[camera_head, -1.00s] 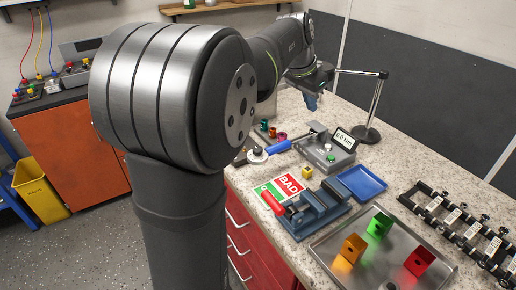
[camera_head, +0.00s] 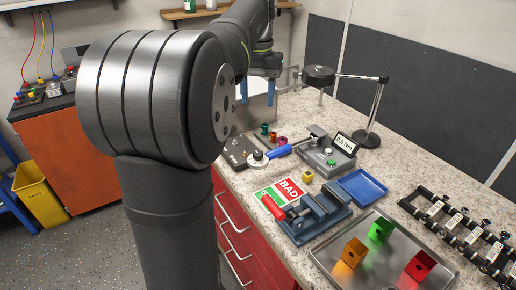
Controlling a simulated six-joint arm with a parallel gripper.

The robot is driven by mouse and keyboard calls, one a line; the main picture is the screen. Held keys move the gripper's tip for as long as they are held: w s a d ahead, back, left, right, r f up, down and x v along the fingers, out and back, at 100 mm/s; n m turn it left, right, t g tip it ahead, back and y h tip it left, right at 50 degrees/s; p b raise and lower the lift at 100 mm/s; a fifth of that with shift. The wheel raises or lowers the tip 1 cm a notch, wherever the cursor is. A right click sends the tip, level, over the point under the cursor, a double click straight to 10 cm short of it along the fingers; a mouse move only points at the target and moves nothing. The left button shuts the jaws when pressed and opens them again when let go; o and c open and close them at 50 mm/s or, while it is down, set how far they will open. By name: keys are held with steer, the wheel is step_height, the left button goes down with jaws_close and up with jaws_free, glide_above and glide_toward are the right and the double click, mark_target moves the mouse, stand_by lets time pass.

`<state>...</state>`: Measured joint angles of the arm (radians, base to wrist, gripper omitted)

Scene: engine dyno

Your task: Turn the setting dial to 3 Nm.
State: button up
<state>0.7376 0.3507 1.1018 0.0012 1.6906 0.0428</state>
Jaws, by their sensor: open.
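A tool with a blue handle (camera_head: 278,152) lies across the back of the bench. A small white round part with a dark centre (camera_head: 257,157), which looks like a dial, sits at its left end; its markings are too small to read. The tool's other end reaches toward a grey tester (camera_head: 327,158) with a green button and a tilted display (camera_head: 346,143) that seems to read 0.0 Nm. My gripper (camera_head: 259,93) is open, with bluish fingers pointing down, above and behind the tool, apart from it. My arm partly hides the gripper.
A black stand (camera_head: 374,110) holds a dark round head (camera_head: 318,75) right of my gripper. A dark plate (camera_head: 236,150), coloured cups (camera_head: 273,136), yellow block (camera_head: 307,176), vise (camera_head: 315,212), blue tray (camera_head: 362,186) and metal tray (camera_head: 330,252) occupy the bench.

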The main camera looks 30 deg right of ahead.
mark_target(258, 153)
step_height(258, 153, down, 17)
steer(key=shift+r, duration=0.1)
stand_by(0.3)
steer(key=c, duration=1)
